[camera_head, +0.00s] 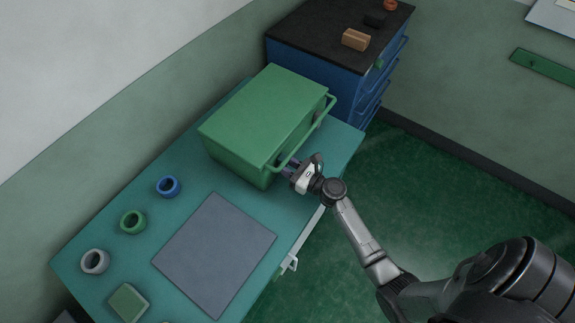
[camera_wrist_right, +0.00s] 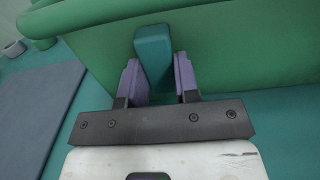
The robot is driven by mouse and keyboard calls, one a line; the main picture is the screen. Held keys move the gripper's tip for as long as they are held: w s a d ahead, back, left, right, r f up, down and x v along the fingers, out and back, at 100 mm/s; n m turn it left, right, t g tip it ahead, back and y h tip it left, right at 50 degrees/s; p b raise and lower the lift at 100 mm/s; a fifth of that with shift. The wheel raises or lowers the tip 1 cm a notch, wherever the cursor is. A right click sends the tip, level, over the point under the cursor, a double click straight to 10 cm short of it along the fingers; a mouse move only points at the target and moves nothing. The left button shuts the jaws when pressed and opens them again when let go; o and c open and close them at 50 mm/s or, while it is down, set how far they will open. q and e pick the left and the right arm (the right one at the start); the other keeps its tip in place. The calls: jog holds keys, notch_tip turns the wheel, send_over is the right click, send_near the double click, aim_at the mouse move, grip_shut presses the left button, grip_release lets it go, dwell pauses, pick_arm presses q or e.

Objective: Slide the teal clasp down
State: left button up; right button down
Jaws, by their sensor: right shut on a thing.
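The teal clasp (camera_wrist_right: 153,56) is a small block on the front face of the green box (camera_wrist_right: 240,60). In the right wrist view it sits between the two purple fingers of my right gripper (camera_wrist_right: 157,80), which is shut on it. In the head view the green box (camera_head: 262,115) stands on the teal table, and my right gripper (camera_head: 288,170) is at its front face, below the handle bar (camera_head: 305,135). The clasp is hidden there by the gripper. My left gripper is not in view.
On the table (camera_head: 95,240) lie a grey mat (camera_head: 214,253), a blue ring (camera_head: 168,186), a green ring (camera_head: 133,222), a grey ring (camera_head: 95,261) and a green block (camera_head: 128,302). A blue drawer cabinet (camera_head: 318,72) stands behind the box.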

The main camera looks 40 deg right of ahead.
jog(key=shift+s+f, duration=0.1)
jog(key=shift+f, duration=0.2)
jog(key=c, duration=1.2)
grip_release()
jog(key=o, duration=0.4)
jog(key=shift+r, duration=0.15)
jog(key=shift+c, duration=0.2)
jog(key=v, duration=1.2)
jog(key=shift+s, duration=0.15)
jog(key=shift+s+d, duration=0.2)
jog(key=shift+s, duration=0.5)
